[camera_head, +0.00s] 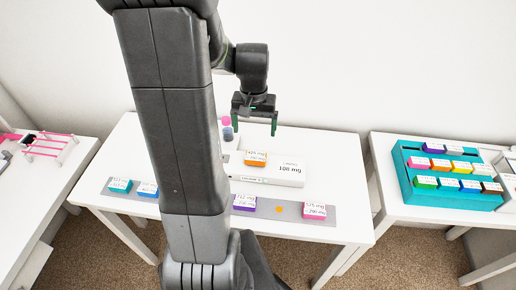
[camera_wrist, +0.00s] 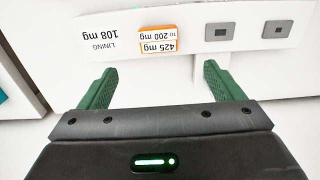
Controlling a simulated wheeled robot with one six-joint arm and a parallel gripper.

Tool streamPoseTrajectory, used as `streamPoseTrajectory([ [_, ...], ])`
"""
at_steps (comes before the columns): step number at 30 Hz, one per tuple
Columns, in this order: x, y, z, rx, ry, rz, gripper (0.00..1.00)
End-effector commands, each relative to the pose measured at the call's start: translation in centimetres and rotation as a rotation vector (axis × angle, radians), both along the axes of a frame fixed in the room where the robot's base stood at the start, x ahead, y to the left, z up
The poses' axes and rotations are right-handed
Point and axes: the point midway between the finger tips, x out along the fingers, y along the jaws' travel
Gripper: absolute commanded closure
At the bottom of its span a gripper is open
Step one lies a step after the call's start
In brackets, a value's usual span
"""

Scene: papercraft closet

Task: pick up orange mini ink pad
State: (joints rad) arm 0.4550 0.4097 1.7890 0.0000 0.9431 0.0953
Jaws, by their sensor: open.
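In the wrist view the orange ink pad (camera_wrist: 158,46) shows ahead of and between my fingers. My gripper (camera_head: 254,126) is open and empty, with green fingers, above the back of the table near the pad. It also shows in the wrist view (camera_wrist: 159,68), its fingers well apart and not touching the pad.
A grey strip (camera_head: 261,209) along the table front holds teal, blue, purple and pink pads, with an orange spot between purple and pink. A pink and blue stack (camera_head: 227,130) stands left of my gripper. A teal tray (camera_head: 425,196) of pads is on the right table.

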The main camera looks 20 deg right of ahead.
Motion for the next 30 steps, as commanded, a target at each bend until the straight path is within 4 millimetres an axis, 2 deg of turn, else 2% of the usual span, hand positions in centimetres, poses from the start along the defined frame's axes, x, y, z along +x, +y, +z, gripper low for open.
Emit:
streamPoseTrajectory([
  [3,-0.1,0.0,-2.6,0.003,0.006,0.000,0.13],
  [9,0.0,0.0,-5.8,0.002,0.003,0.000,0.13],
  [20,0.0,-0.2,-8.0,0.002,0.003,0.000,0.13],
  [30,0.1,-0.5,-11.7,0.002,0.003,0.001,0.13],
])
